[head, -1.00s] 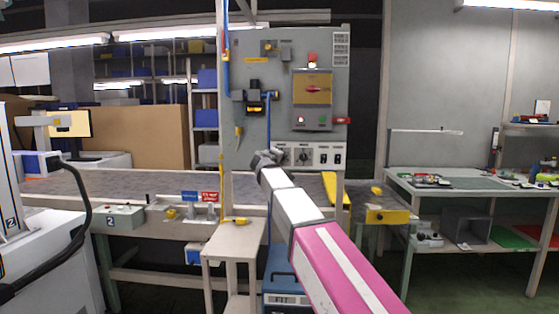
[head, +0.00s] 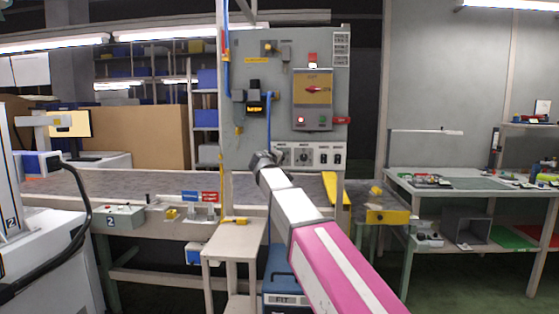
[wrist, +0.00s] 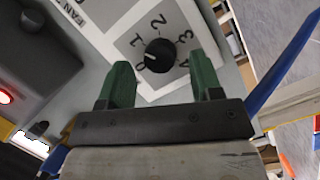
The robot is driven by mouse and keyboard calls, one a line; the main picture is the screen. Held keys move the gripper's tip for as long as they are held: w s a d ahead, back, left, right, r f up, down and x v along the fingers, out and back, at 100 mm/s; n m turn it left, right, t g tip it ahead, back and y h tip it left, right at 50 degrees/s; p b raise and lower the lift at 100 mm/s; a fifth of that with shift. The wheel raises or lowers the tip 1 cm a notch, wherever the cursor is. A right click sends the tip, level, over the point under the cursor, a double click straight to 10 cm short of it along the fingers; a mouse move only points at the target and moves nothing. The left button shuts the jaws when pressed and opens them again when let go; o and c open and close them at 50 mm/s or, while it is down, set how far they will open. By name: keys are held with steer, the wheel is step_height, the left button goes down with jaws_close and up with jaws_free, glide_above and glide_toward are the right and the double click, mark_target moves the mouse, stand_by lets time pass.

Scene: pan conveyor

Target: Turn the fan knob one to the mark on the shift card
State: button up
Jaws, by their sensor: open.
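A label reading FAN is partly cut off at the upper left. In the head view, the knob panel (head: 313,148) shows beside my wrist; my fingers are hidden there. I cannot identify the shift card.
The grey board (head: 270,90) carries a red-handled switch box (head: 313,100). A conveyor (head: 140,182) and small stand (head: 235,235) are near my arm.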

steer(key=f+v, duration=0.1)
steer(key=v, duration=0.8)
steer(key=shift+s+r, duration=0.35)
steer(key=shift+r, duration=0.15)
steer(key=shift+a, duration=0.1)
